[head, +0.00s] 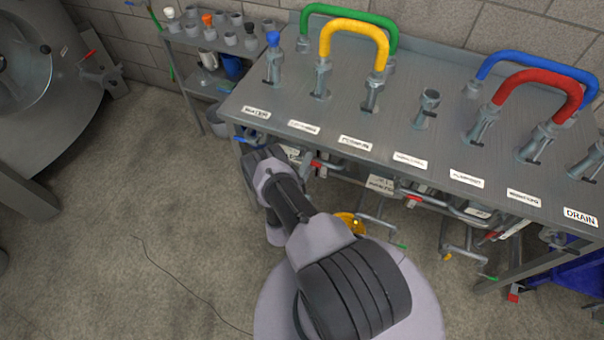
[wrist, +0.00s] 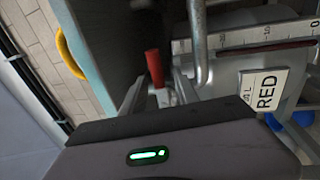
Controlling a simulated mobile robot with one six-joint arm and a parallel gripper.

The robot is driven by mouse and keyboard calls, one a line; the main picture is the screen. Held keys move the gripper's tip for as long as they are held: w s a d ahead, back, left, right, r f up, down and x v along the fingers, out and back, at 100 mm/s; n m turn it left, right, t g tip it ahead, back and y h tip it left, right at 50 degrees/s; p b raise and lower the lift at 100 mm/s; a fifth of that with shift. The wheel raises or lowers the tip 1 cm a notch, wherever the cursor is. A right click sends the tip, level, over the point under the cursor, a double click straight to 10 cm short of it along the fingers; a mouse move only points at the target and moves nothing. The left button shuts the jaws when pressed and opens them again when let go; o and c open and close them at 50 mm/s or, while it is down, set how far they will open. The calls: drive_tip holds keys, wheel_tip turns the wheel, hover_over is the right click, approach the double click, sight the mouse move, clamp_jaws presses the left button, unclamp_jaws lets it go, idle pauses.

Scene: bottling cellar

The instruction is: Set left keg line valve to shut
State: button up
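A red lever handle (wrist: 154,68) on a metal valve body (wrist: 164,97) shows ahead of my gripper (wrist: 157,90) in the wrist view. The gripper's two grey fingers are apart, with the handle in line with the gap between them. I cannot tell whether they touch it. In the head view my arm reaches to the left part of the bench front, and the fingers are hidden there. Red handles show under the bench, one left (head: 318,164) and one in the middle (head: 413,200). I cannot tell for sure which handle is ahead of the gripper.
A grey bench (head: 270,95) with labelled stubs and coloured hoses overhangs the pipework. A metal pipe (wrist: 200,45) and a plate labelled RED (wrist: 264,91) stand close right of the handle. A tank (head: 45,80) stands at the left. The left floor is mostly clear.

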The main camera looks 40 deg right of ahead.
drive_tip(key=p+v, duration=0.1)
drive_tip(key=v, duration=1.5)
drive_tip(key=shift+a, duration=0.3)
drive_tip(key=shift+s+f, duration=0.1)
